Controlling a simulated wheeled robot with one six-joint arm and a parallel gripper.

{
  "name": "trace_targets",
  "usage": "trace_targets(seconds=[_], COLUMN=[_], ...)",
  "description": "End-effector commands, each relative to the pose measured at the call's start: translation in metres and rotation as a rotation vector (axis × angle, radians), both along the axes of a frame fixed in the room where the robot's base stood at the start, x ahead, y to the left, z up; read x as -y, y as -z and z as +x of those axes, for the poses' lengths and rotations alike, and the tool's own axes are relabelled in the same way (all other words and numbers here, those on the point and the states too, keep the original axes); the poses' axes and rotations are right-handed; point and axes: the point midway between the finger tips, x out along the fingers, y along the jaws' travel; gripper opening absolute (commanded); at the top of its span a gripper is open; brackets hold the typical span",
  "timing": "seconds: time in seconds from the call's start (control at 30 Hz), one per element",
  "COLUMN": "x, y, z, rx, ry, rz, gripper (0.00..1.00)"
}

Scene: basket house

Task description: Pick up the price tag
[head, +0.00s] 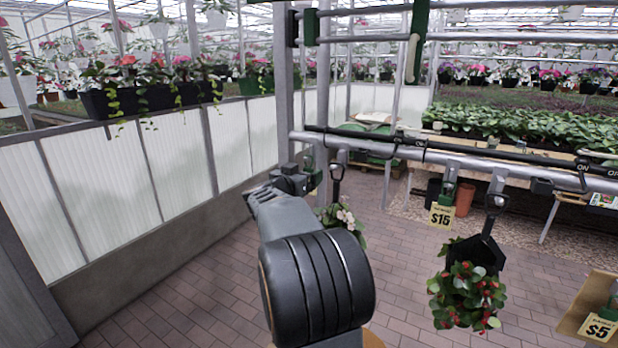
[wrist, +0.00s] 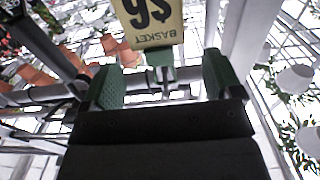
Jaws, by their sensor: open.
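A cream price tag (wrist: 152,22) with dark print and the word BASKET shows upside down at the top of the wrist view. It hangs from a small holder (wrist: 160,74). My gripper (wrist: 162,70) is open, its two green fingers on either side of the holder, with a gap on each side. The tag lies just beyond the fingertips. In the head view my arm reaches to the metal rail, and this tag is hidden there. Two other tags show in the head view, a $15 tag (head: 441,216) and a $5 tag (head: 598,328).
A metal rail (head: 450,160) runs across above the brick floor. A red-flowered hanging basket (head: 466,296) hangs at the right, a pale-flowered one (head: 342,222) beside my arm. A planted bench (head: 530,135) stands behind. The floor at the left is clear.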

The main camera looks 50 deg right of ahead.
Motion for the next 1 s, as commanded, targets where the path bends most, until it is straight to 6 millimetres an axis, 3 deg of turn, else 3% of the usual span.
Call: trace_targets(seconds=[0.23, 0.57, 1.0], x=[0.029, 0.034, 0.034], y=[-0.001, 0.000, 0.000], z=[0.008, 0.010, 0.009], rx=[0.000, 0.000, 0.000], ry=[0.002, -0.001, 0.000], rz=[0.000, 0.000, 0.000], gripper=[0.85, 0.85, 0.44])
